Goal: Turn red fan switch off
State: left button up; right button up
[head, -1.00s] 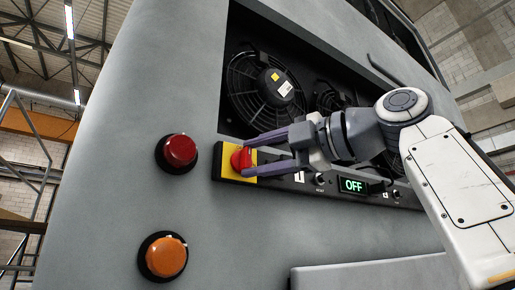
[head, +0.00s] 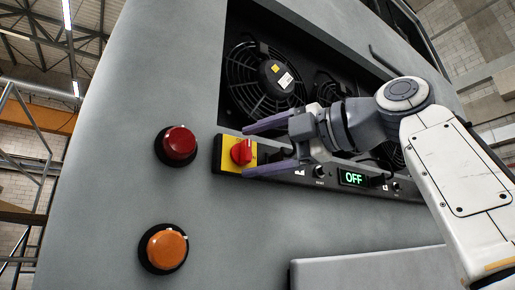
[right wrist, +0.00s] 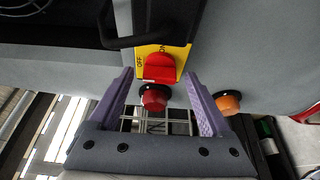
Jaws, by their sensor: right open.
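The red fan switch (head: 241,152) is a rotary knob on a yellow plate (head: 229,164) at the left end of a black control strip. It also shows in the right wrist view (right wrist: 159,69), with OFF and ON marked on the plate. My right gripper (head: 246,150) is open and empty. Its purple fingers are spread above and below the knob in the head view, apart from it. In the right wrist view the knob lies between and beyond the fingertips. My left gripper is not in view.
A red lamp or button (head: 179,144) and an orange one (head: 166,250) stick out of the grey panel left of the strip. Fans (head: 262,80) sit in a dark recess above it. A grey ledge (head: 370,272) juts out below.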

jog(key=v, duration=1)
jog(key=shift+s+b, duration=0.2)
jog(key=shift+b, duration=0.25)
jog(key=shift+d, duration=0.1)
